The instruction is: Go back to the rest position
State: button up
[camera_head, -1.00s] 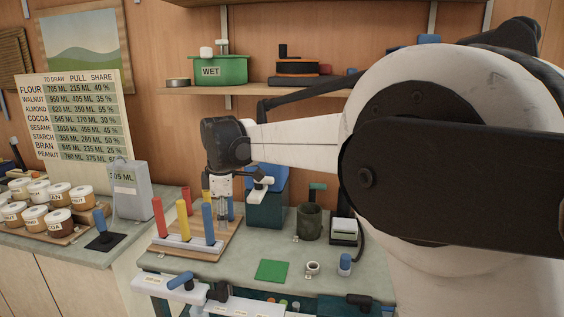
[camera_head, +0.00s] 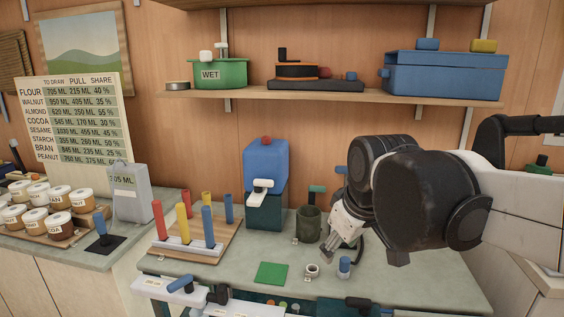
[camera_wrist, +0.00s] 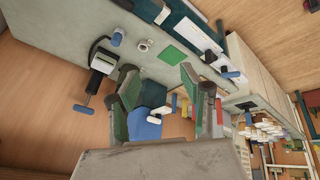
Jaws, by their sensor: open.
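My gripper (camera_head: 338,243) is open and empty in the head view, above the right part of the worktop, in front of the small grey-white device there, which it mostly hides. In the wrist view its two green-padded fingers (camera_wrist: 158,103) are spread apart with nothing between them. The wrist view is tilted and shows the worktop (camera_wrist: 82,22) and the blue container (camera_wrist: 143,124) beyond the fingers.
A peg board (camera_head: 180,250) with red, yellow and blue pegs stands on the worktop's left. A green square (camera_head: 272,273) lies in front.

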jog(key=s+d+f+m+t, duration=0.1)
jog(key=s+d+f+m, duration=0.2)
jog(key=s, duration=0.3)
jog(key=s+d+f+m+t+h, duration=0.1)
jog(key=s+d+f+m, duration=0.3)
jog(key=s, duration=0.3)
jog(key=shift+d, duration=0.8)
